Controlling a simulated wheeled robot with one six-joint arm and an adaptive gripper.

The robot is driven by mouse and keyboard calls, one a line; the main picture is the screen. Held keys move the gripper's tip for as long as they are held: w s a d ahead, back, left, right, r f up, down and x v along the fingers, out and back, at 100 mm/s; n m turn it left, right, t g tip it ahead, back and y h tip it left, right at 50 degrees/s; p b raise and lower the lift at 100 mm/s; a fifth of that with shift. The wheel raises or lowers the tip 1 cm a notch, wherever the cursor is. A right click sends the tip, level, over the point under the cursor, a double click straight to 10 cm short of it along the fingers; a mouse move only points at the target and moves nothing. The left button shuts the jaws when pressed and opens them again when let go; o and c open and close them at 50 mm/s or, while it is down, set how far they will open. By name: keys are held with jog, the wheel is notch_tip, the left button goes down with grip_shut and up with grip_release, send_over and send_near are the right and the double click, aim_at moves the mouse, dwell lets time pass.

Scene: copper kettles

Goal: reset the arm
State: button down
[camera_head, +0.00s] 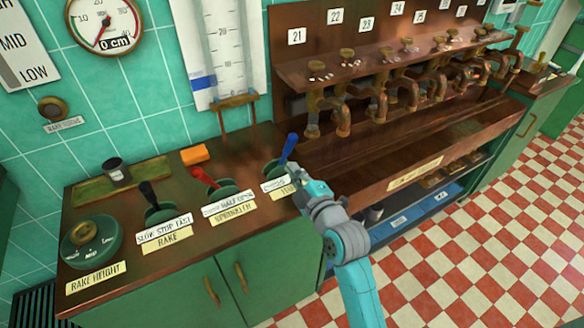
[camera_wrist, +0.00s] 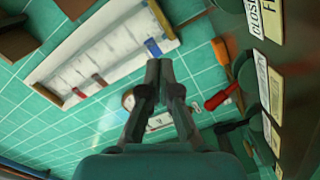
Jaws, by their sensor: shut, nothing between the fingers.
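My arm, teal and grey, reaches up from the bottom of the head view to the right end of the green cabinet's wooden top. My gripper (camera_head: 297,174) is at the blue-handled lever (camera_head: 289,146), just below and right of its handle. I cannot tell whether they touch. In the wrist view my gripper (camera_wrist: 159,64) has its fingertips together, with nothing between them. Past the fingers are the teal tiled wall and the white gauge board (camera_wrist: 100,55).
Several copper taps (camera_head: 340,115) line the wooden trough at right. The checkered floor (camera_head: 470,240) is clear.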

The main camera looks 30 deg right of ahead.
dwell(0.4)
jog(key=s+a+f+m+g, duration=0.1)
jog(key=s+a+f+m, duration=0.2)
jog(key=s+f, duration=0.5)
jog(key=s+a+f+m, duration=0.2)
jog(key=s+f+m, duration=0.15)
jog(key=s, duration=0.85)
jog(key=s+a+m+g, duration=0.1)
jog(key=s+m, duration=0.1)
jog(key=s, duration=0.9)
jog(key=s+a+r+m+g+y, duration=0.1)
jog(key=s+a+m, duration=0.1)
jog(key=s, duration=1)
jog(key=shift+s+a+m, duration=0.25)
jog(key=shift+s+m, duration=0.05)
jog(key=shift+m, duration=0.35)
